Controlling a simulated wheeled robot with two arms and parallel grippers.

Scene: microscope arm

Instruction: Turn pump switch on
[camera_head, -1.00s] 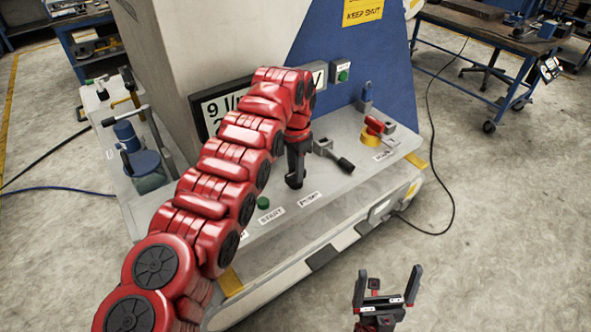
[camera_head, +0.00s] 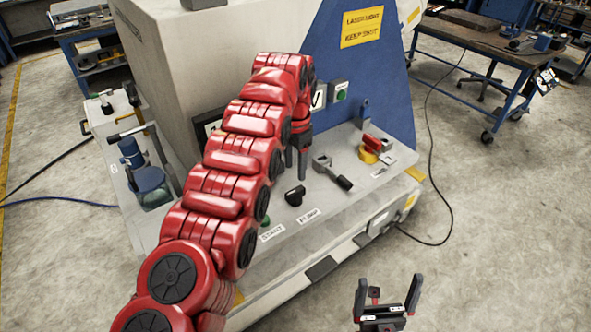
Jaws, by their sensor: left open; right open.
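The pump switch (camera_head: 295,196) is a small black knob on the pale console top, just behind the PUMP label (camera_head: 308,216). Which way it is turned is hard to tell. My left gripper (camera_head: 298,168) points down behind and above the switch, with a visible gap between them. It is open and holds nothing; its fingers look close together from this angle. My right gripper (camera_head: 388,292) is open and empty at the bottom of the view, fingers pointing up, in front of the console and away from the switch.
A grey clamp-like lever with a black grip (camera_head: 332,172) stands right of the switch. A red handle on a yellow base (camera_head: 374,149) is further right. A START label (camera_head: 271,232) is at the left, partly near my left arm. A blue sloped panel (camera_head: 365,75) rises behind.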

